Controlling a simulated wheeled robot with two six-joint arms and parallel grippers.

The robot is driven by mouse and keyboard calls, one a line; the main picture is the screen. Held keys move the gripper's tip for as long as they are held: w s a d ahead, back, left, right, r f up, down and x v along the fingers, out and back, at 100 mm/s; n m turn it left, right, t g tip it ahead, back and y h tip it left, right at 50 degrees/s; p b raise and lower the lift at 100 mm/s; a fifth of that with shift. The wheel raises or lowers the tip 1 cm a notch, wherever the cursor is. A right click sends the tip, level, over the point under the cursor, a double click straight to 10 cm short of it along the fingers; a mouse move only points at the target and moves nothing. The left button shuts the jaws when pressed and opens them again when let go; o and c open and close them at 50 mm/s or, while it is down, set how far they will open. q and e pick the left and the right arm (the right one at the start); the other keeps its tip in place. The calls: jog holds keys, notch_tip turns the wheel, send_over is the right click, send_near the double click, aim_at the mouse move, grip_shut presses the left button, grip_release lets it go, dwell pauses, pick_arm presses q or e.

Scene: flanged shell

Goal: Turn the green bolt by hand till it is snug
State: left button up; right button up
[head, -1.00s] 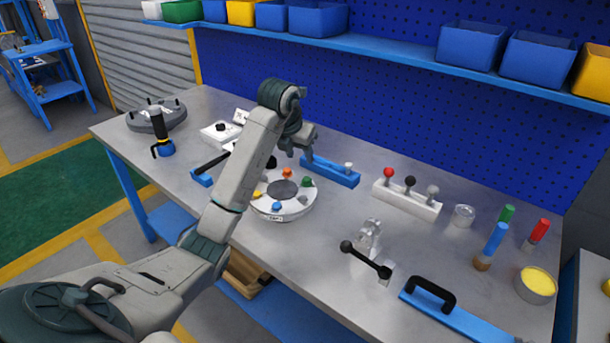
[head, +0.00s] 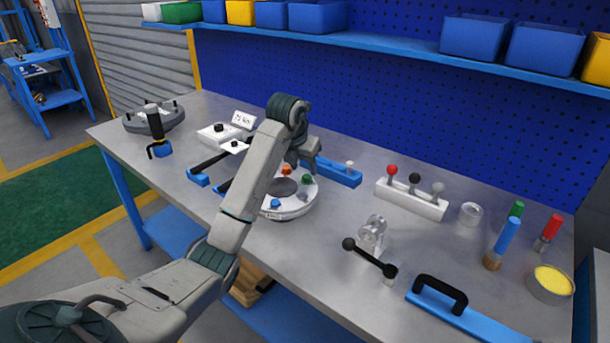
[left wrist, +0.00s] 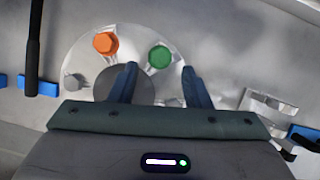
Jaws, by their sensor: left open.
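The flanged shell (head: 290,208) is a round pale metal piece on the bench, with a dark grey round centre and coloured bolts around its rim. The green bolt (head: 308,179) sits at its right side. In the left wrist view the green bolt (left wrist: 160,56) shows from above, by the orange bolt (left wrist: 105,43) and a grey bolt (left wrist: 73,82). My left gripper (left wrist: 161,70) is open and empty, one finger to each side of the green bolt's line. I cannot tell whether they touch it. In the head view the fingertips are hard to make out. My right gripper is out of view.
A blue bar (head: 335,173) lies just behind the shell. A white block with three knobs (head: 410,198) and a clear bracket (head: 372,238) with a black-knobbed lever stand to the right. Black-handled tools with blue ends lie left of the shell. Bench between shell and bracket is clear.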

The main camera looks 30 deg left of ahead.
aim_at(306, 176)
pick_arm(q)
jog(key=shift+x, duration=1.6)
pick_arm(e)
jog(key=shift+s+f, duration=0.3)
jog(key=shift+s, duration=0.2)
pick_arm(q)
grip_shut()
